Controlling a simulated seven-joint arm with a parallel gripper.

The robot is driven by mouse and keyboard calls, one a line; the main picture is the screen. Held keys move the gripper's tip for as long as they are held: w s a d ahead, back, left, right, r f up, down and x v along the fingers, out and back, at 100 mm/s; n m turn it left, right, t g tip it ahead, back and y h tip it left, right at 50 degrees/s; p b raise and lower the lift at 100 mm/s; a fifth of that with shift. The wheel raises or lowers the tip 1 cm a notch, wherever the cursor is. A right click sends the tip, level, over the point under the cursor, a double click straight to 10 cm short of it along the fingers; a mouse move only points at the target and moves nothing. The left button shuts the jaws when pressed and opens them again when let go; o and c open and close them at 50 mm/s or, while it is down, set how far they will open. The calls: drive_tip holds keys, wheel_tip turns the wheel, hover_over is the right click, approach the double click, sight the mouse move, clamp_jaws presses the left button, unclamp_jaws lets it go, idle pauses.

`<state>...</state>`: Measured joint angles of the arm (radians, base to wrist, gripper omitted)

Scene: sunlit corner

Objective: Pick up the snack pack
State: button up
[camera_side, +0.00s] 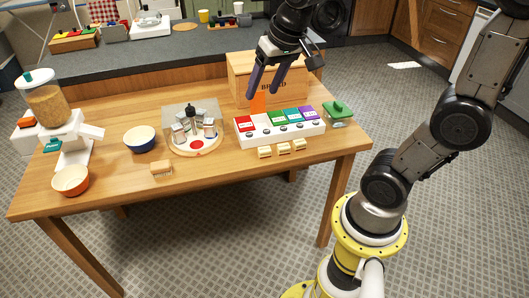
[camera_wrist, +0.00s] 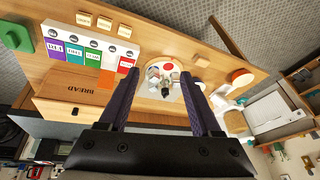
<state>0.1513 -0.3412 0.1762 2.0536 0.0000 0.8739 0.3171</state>
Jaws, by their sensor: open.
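No label in either view lets me tell for sure which thing is the snack pack. A flat orange piece (camera_side: 258,102) stands upright at the back of a white box with coloured lids (camera_side: 284,131). In the wrist view the orange piece (camera_wrist: 107,79) lies left of my fingers, by the red lid of the white box (camera_wrist: 77,33). My gripper (camera_side: 264,92) is open and empty, above the table in front of the wooden bread box (camera_side: 240,72). In the wrist view the round carousel (camera_wrist: 152,60) shows between its fingers (camera_wrist: 158,75).
Left of the white box the carousel (camera_side: 207,151) holds several small containers. Small wooden blocks (camera_side: 284,148) lie in front of the box; a green-lidded dish (camera_side: 338,109) is at its right. A blue bowl (camera_side: 139,143), orange bowl (camera_side: 70,184) and dispenser (camera_side: 49,103) stand left.

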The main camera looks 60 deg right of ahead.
drive_tip(key=w+d+f+m+g, duration=0.2)
drive_tip(key=w+d+f+m, duration=0.1)
drive_tip(key=w+d+f, duration=0.45)
drive_tip(key=m+g, duration=0.1)
drive_tip(key=g, duration=0.1)
hover_over(265, 150)
wheel_tip(265, 150, down, 9)
drive_tip(key=shift+y, duration=0.3)
wheel_tip(265, 150, down, 13)
drive_tip(key=shift+r, duration=0.1)
clamp_jaws()
